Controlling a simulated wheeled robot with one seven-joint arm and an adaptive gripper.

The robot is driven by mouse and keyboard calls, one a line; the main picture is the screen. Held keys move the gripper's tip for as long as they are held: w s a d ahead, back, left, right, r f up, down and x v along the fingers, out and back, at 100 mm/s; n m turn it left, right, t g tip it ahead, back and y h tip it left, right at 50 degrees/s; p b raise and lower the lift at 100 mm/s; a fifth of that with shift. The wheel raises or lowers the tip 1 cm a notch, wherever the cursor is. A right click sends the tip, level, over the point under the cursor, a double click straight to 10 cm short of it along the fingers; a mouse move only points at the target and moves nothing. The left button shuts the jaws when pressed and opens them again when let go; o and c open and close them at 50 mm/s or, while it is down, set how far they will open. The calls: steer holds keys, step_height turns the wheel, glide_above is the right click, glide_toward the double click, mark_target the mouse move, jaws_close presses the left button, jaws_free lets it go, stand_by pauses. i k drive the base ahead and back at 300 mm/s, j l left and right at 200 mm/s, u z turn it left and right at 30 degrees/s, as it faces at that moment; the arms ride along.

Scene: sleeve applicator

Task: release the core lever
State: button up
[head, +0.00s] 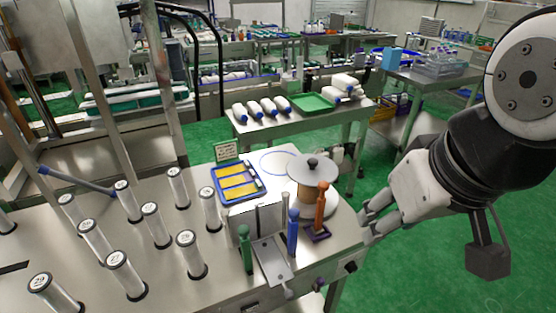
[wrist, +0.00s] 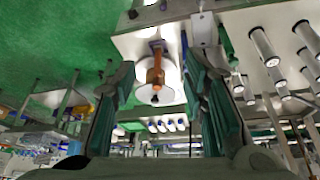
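An orange upright lever (head: 321,208) stands on a dark purple base at the right of the metal bench, in front of a spool with a grey disc (head: 312,170). A blue lever (head: 293,232) and a green lever (head: 246,248) stand to its left. No readable label shows which one is the core lever. My gripper (head: 368,224) is off the bench's right edge, right of the orange lever and apart from it. In the wrist view, my gripper (wrist: 160,64) is open and empty, with the orange lever (wrist: 156,68) appearing between its fingers at some distance.
Several numbered clear cylinders (head: 119,274) stand on the left of the bench. A blue tray with yellow strips (head: 257,196) and a small sign (head: 226,152) are behind the levers. A metal plate (head: 271,262) lies between the green and blue levers. Green floor is open at the right.

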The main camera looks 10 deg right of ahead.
mark_target(321, 280)
steer(key=k+z, duration=0.1)
steer(key=z, duration=0.3)
steer(key=k+l+z, duration=0.1)
steer(key=z, duration=0.25)
steer(key=k+z, duration=0.1)
steer(key=z, duration=0.3)
steer(key=l, duration=0.05)
